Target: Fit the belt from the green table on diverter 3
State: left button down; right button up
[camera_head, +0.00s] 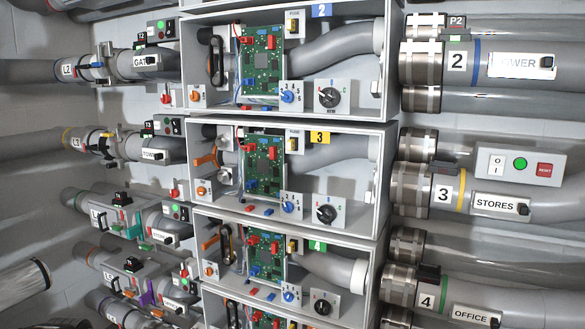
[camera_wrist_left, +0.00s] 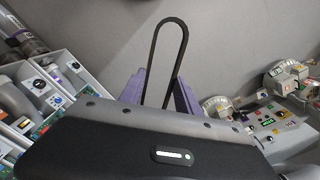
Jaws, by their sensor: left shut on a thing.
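A thin black belt (camera_wrist_left: 171,19) stands up as a long narrow loop in the left wrist view. The purple fingers of my left gripper (camera_wrist_left: 160,88) are shut on its lower part. Diverter 3 (camera_head: 384,160) is the open grey box with the yellow 3 label, in the middle of the head view. It holds a green circuit board, an orange lever (camera_head: 207,160) at its left and a black dial (camera_head: 326,214). I see no black loop at its left side. My left gripper and the green table are not in the head view. My right gripper is in neither view.
Diverter 2 (camera_head: 388,55) above and diverter 4 (camera_head: 368,278) below each show a black loop at their left. Grey pipes run on both sides. Small red and blue parts (camera_head: 251,208) lie on diverter 3's floor. The left wrist view shows equipment both sides.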

pick_arm(q)
jog(key=shift+d, duration=0.1)
jog(key=w+d+m, duration=0.1)
jog(key=w+d, duration=0.3)
jog(key=d, duration=0.4)
jog(key=w+d+m, duration=0.2)
jog(key=w+d, duration=0.3)
jog(key=d, duration=0.2)
jog(key=shift+w+d+f+m, duration=0.3)
jog(key=shift+d+f, duration=0.05)
jog(key=shift+f, duration=0.05)
jog(key=shift+d, duration=0.1)
